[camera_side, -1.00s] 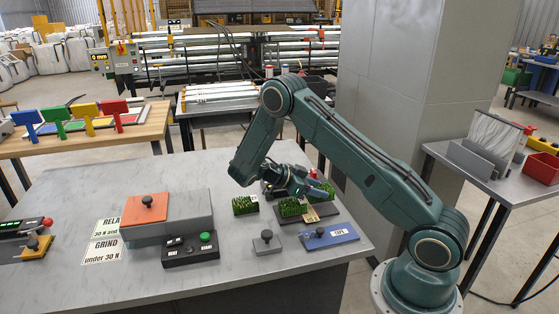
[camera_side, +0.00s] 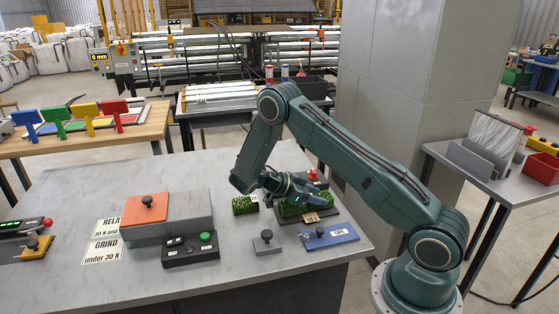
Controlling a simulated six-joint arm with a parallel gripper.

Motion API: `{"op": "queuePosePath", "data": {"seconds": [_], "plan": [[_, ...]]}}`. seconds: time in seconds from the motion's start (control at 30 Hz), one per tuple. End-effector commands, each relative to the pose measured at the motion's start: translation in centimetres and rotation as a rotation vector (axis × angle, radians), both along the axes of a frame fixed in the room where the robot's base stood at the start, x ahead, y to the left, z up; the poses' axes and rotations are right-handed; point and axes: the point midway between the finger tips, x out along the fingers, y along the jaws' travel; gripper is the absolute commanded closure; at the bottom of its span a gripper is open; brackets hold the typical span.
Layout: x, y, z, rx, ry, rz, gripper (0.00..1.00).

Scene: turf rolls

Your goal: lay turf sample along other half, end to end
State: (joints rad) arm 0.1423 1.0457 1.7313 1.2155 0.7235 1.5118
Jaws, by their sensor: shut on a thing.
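My gripper (camera_side: 318,197) is low over a dark plate (camera_side: 325,217) at the front right of the grey table. It is shut on a green turf sample (camera_side: 291,210), though the fingers and arm hide part of the grip. The held turf is at or just above the plate; I cannot tell if it touches. A small tan tag (camera_side: 311,217) shows at the turf's front edge. Another short turf piece (camera_side: 244,206) lies on the table left of the plate, apart from it.
A black button box (camera_side: 190,248) and a grey block with an orange knobbed plate (camera_side: 145,209) stand left. A red button (camera_side: 313,174) is behind my gripper.

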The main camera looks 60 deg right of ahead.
Motion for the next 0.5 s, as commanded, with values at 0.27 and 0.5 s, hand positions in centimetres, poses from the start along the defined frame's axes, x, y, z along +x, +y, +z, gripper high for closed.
{"op": "queuePosePath", "data": {"seconds": [0.27, 0.5], "plan": [[0.0, 0.0, -0.21, 0.0, 0.0, 0.0, 0.84], [0.0, 0.0, -0.47, -0.001, 0.001, 0.0, 0.84]]}}
